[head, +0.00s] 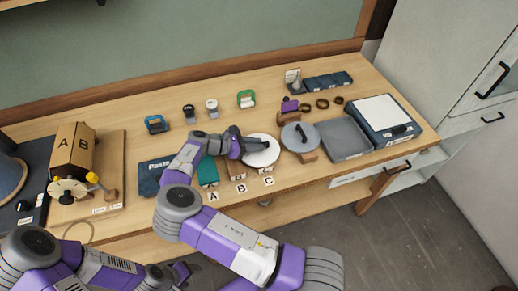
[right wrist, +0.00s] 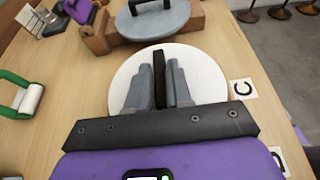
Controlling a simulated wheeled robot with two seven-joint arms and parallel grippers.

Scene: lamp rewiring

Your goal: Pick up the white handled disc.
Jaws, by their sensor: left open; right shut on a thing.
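The white handled disc (head: 262,155) is a flat round plate with a dark upright handle, near the middle of the workbench behind label C. It also shows in the right wrist view (right wrist: 208,80), where its dark handle (right wrist: 159,72) stands between my fingers. My right gripper (head: 253,146) is shut on that handle; its fingers also show in the right wrist view (right wrist: 162,86). I cannot tell whether the disc rests on its support or is slightly raised. My left gripper (head: 182,273) is open and empty, low in front of the bench.
A grey handled disc (head: 300,136) sits on a wooden block just right of the white one. A grey tray (head: 344,139) and a white-topped box (head: 382,115) stand further right. A green-framed roll (head: 246,99) is behind. A cardboard box (head: 72,150) stands left.

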